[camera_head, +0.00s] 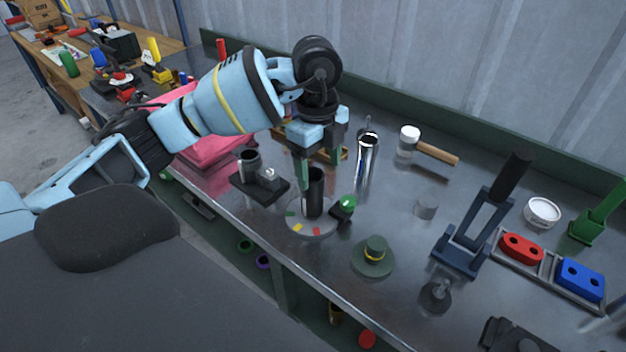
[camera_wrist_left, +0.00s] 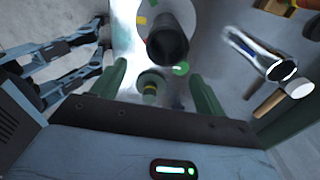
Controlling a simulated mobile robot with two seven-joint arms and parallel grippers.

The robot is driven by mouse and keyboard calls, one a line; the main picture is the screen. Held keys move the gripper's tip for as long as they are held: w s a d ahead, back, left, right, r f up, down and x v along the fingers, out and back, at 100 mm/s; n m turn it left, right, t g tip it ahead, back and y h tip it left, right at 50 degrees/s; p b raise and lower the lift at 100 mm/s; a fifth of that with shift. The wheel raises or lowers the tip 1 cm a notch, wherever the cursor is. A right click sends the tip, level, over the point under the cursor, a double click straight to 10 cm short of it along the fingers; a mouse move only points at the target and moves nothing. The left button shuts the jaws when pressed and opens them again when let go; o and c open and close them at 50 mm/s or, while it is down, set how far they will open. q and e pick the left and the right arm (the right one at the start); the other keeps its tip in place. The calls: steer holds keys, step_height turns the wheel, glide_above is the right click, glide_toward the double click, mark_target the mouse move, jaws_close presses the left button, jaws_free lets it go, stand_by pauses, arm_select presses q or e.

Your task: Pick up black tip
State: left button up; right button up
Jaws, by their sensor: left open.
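The black tip (camera_head: 315,192) is a dark upright hollow cylinder on a round plate (camera_head: 293,225) with coloured marks. In the left wrist view the black tip (camera_wrist_left: 166,40) shows just ahead of the fingers, roughly between them. My left gripper (camera_head: 320,168) hangs above and around the tip's upper end, its green fingers pointing down. It is open and holds nothing. In the left wrist view the two green fingers of my left gripper (camera_wrist_left: 159,78) stand well apart. I cannot tell whether a finger touches the tip. My right gripper is not in view.
A shiny chrome tube (camera_head: 367,155) stands close behind the tip. A black-based fixture (camera_head: 258,185) is to its left. A green hat-shaped piece (camera_head: 374,255) sits in front right. A mallet (camera_head: 430,148), a dark press (camera_head: 480,225) and red and blue blocks (camera_head: 522,248) are farther right.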

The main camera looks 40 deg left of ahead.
mark_target(312, 174)
arm_select(q)
steer(key=shift+w+a+r+n+y, duration=0.25)
steer(key=shift+a+r+n+y, duration=0.2)
steer(key=shift+a, duration=0.35)
steer(key=shift+f, duration=0.95)
steer(key=shift+a+f, duration=0.15)
steer(key=shift+f, duration=1.3)
steer(key=shift+a+f, duration=0.1)
steer(key=shift+f, duration=1.35)
steer(key=c, duration=1.1)
steer(key=shift+c, duration=0.2)
steer(key=shift+w+r, duration=0.1)
steer(key=shift+r, duration=0.05)
step_height(312, 174, up, 10)
steer(key=shift+f, duration=0.1)
